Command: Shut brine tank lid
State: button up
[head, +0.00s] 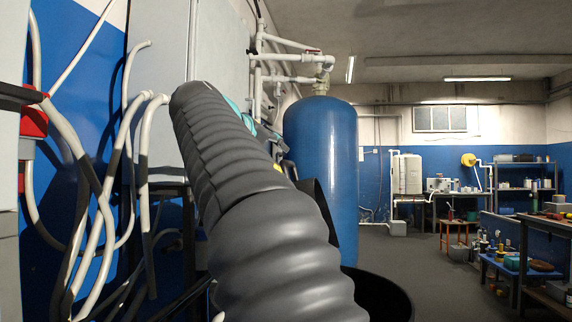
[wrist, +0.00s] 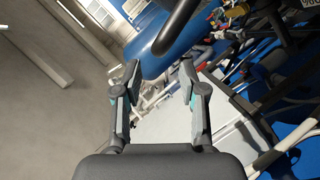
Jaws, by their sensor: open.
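A black round tank with an open rim (head: 390,290) shows at the bottom of the head view, partly hidden by my grey ribbed arm. A dark upright panel (head: 318,205), perhaps the raised lid, stands between my arm and the blue cylinder; most of it is hidden. In the wrist view my gripper (wrist: 160,73) is open, its two fingers apart with nothing between them. A black curved bar or edge (wrist: 178,27) lies just beyond the fingertips, perhaps the lid's rim; I cannot tell whether it touches them. In the head view my gripper is mostly hidden behind my arm.
A tall blue cylinder (head: 320,150) stands behind the black tank; it also shows in the wrist view (wrist: 150,42). White pipes and hoses (head: 95,200) hang at left by a grey cabinet (head: 160,60). Open floor (head: 400,250) lies to the right, before benches (head: 515,268).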

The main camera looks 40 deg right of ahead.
aim_at(288, 163)
jog(key=x, duration=0.7)
jog(key=shift+d, duration=0.25)
grip_shut()
